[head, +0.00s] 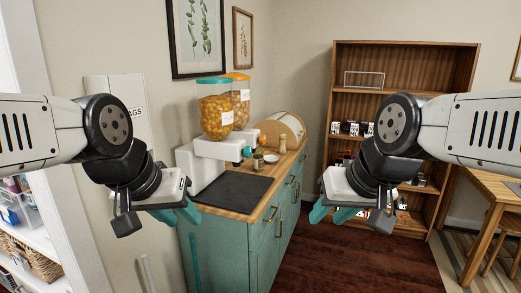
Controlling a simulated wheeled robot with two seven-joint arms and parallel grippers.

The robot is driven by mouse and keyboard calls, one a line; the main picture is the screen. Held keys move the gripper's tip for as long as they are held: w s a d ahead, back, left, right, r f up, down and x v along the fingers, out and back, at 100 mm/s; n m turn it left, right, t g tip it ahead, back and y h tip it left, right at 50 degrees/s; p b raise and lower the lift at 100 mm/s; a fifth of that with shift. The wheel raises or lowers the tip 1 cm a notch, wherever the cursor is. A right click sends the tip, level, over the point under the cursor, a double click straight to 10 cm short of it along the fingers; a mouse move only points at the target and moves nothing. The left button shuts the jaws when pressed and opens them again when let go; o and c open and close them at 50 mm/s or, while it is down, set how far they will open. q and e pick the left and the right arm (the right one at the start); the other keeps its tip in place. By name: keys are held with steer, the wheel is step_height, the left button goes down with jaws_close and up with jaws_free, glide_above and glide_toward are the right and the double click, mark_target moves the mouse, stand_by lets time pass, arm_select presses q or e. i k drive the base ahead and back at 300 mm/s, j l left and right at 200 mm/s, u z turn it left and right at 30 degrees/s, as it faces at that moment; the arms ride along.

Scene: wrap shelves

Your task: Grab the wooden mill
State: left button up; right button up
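The wooden mill (283,144) is a small, pale, upright piece standing on the wooden top of the teal cabinet, toward its back right. My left gripper (179,214) hangs in front of the cabinet's left end, well short of the mill. Its teal fingers look apart, with nothing between them. My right gripper (332,214) is to the right of the cabinet, over the floor, lower in the picture than the mill. Its teal fingers also look apart and empty. Neither gripper touches the mill.
The teal cabinet (228,240) carries a dispenser (215,115) with two filled hoppers, a dark mat (235,188), a small bowl (271,158) and a round-fronted wooden box (283,128). A wooden shelf (405,60) stands behind, a table (495,187) at right. Dark floor between is clear.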

mark_target(282, 150)
steer(key=i+l+u, duration=0.1)
steer(key=u, duration=0.25)
steer(key=i+l+u, duration=0.15)
steer(key=u, duration=0.2)
steer(key=i+l+u, duration=0.15)
steer(key=u, duration=0.2)
steer(key=i+l, duration=0.25)
steer(key=l, duration=0.25)
steer(key=i+l, duration=0.2)
steer(key=l, duration=0.35)
steer(key=i+l, duration=0.25)
steer(key=l, duration=0.25)
steer(key=i+l, duration=0.25)
steer(key=l, duration=0.3)
steer(key=i+l, duration=0.2)
steer(key=l, duration=0.3)
steer(key=i+l, duration=0.25)
steer(key=l, duration=0.25)
steer(key=i+l, duration=0.25)
steer(key=l, duration=0.3)
steer(key=i+l, duration=0.2)
steer(key=l, duration=0.3)
